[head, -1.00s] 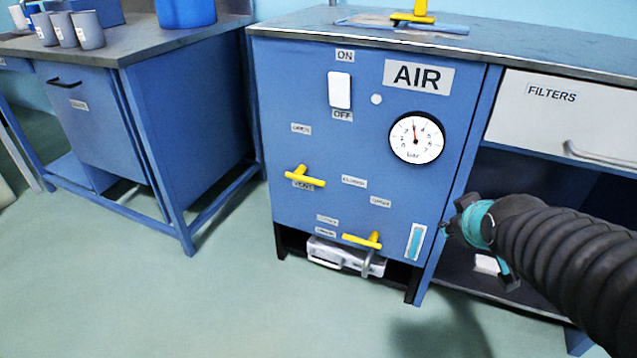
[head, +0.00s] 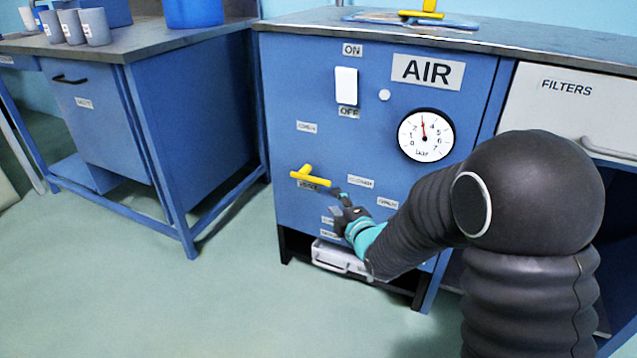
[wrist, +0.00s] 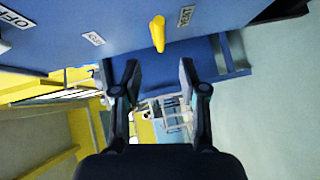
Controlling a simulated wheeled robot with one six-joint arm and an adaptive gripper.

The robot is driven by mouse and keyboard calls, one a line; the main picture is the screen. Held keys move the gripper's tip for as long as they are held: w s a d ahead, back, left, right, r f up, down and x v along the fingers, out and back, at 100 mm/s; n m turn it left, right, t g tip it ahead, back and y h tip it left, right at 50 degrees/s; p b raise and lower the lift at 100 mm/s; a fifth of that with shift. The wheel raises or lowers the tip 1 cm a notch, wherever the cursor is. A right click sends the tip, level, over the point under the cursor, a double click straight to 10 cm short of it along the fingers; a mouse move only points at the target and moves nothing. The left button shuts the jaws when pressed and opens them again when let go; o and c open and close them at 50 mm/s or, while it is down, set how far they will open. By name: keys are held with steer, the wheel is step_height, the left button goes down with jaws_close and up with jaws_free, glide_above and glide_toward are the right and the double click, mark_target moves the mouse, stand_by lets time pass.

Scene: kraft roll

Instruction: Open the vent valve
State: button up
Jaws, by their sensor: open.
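The upper yellow valve handle (head: 310,178) stands out from the front of the blue AIR cabinet (head: 290,105), lying nearly level and tipped slightly down to the right. In the wrist view a yellow handle (wrist: 157,33) is seen nearly end-on beside a label reading VENT (wrist: 185,15), ahead of the fingers. My gripper (head: 335,198) is just right of and below the handle in the head view. It is open in the wrist view (wrist: 159,70), with nothing between its fingers. The lower yellow valve is hidden behind my arm.
A pressure gauge (head: 425,135) and a white switch (head: 346,86) are on the panel above. A grey case (head: 338,257) sits under the cabinet. A blue bench (head: 195,130) stands to the left, with free floor (head: 140,300) in front. A FILTERS drawer (head: 560,105) is at right.

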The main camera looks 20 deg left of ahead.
mark_target(320, 183)
steer(key=x, duration=1.3)
steer(key=shift+w+a, duration=0.1)
steer(key=shift+w, duration=0.05)
jaws_close()
